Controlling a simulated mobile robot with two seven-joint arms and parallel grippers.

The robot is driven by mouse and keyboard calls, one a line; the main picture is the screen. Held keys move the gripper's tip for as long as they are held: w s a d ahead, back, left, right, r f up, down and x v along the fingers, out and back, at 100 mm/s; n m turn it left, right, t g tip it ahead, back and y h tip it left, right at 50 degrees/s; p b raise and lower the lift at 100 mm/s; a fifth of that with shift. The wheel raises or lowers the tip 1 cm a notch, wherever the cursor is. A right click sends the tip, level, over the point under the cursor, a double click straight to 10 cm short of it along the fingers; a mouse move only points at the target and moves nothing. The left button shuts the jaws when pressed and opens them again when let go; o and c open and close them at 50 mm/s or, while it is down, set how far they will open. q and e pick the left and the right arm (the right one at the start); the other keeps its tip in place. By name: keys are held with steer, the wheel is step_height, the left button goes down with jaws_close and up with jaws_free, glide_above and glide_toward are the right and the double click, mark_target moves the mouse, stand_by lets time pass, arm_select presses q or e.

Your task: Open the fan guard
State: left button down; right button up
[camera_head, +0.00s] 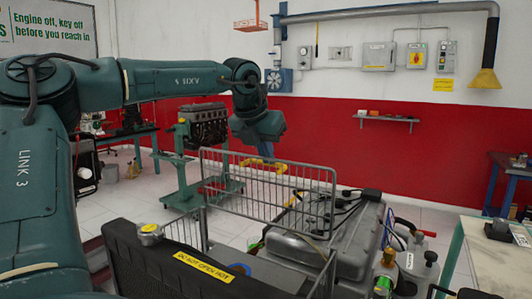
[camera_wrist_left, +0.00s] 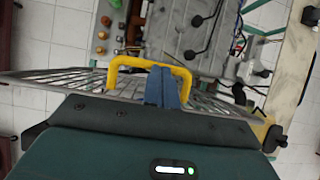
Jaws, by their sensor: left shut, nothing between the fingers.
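The fan guard (camera_head: 268,212) is a grey wire-mesh panel standing upright at the front of the engine trainer. It also shows edge-on in the left wrist view (camera_wrist_left: 60,78). A yellow handle (camera_head: 262,162) is at its upper edge, and in the left wrist view the handle (camera_wrist_left: 118,64) is a yellow loop. My left gripper (camera_head: 264,150) reaches down at the handle. Its blue fingers (camera_wrist_left: 161,86) are shut together, with nothing between them, and overlap the loop in the picture. I cannot tell whether they touch it. My right gripper is not in view.
The grey engine (camera_head: 300,238) with hoses and cables lies behind the guard. A black radiator part (camera_head: 150,258) with a yellow label stands in front. A green engine stand (camera_head: 190,178) is further back, and a workbench (camera_head: 485,250) is at the right.

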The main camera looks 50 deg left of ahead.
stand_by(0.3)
arm_select(q)
steer(key=b+v, duration=0.1)
steer(key=v, duration=1.2)
steer(key=shift+r, duration=0.1)
